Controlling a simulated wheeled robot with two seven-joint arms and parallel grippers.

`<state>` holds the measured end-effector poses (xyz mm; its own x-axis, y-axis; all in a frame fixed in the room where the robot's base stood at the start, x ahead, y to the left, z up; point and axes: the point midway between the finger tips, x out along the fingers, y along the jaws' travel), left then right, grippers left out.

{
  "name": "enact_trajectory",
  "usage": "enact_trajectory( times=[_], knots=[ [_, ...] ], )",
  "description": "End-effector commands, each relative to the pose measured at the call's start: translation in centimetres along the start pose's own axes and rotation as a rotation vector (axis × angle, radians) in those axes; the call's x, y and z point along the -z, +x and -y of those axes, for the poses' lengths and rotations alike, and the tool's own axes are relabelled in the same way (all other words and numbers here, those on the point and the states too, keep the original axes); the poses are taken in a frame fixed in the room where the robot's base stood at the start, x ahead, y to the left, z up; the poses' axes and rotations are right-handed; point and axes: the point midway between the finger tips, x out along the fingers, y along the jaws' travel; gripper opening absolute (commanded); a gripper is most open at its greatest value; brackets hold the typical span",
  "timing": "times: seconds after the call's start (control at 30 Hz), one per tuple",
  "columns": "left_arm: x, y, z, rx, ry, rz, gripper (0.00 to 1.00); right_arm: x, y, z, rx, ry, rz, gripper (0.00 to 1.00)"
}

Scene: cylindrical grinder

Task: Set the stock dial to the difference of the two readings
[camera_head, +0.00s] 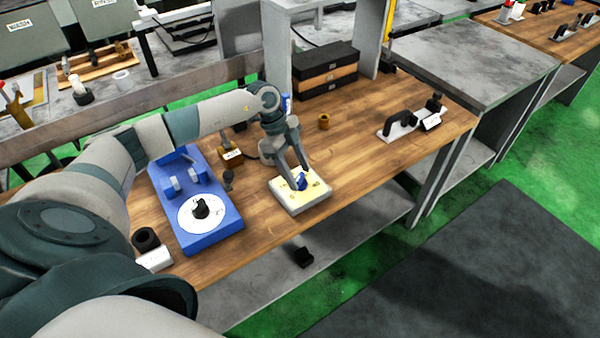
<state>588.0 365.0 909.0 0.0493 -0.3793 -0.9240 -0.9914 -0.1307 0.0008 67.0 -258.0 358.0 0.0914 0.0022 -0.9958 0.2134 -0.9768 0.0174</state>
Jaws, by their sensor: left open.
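A cream-topped box (311,196) with a small blue knob (301,182) sits on the wooden bench. My left gripper (295,182) points down over this box, its fingers open at the blue knob. Whether the fingers touch the knob I cannot tell. To the left lies a blue fixture (215,241) with a white round dial (187,219) and a black knob (201,207) on it. The markings are too small to read, so I cannot tell either reading. My right gripper is not in view.
Stacked black and orange boxes (327,75) stand behind. A black ring-shaped part (146,239) is at the front left. The bench right of the cream box is clear.

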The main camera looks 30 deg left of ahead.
Motion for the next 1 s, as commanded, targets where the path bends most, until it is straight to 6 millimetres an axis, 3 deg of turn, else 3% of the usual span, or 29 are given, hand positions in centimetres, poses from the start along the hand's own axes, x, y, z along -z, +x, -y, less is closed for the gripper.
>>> enact_trajectory(
  times=[0.23, 0.57, 0.73, 1.0],
  knots=[
    [0.0, 1.9, 0.0, 0.0, -0.001, -0.001, 0.53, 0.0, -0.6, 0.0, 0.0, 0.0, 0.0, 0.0],
    [0.0, 2.1, 0.0, 0.0, 0.0, 0.0, 0.53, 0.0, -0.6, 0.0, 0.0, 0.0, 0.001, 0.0],
    [0.0, 2.1, 0.0, 0.001, 0.0, 0.0, 0.15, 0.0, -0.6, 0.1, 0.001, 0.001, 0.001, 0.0],
    [0.0, 2.1, 0.0, -0.003, 0.008, -0.001, 0.13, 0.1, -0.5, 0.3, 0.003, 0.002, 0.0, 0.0]
  ],
)
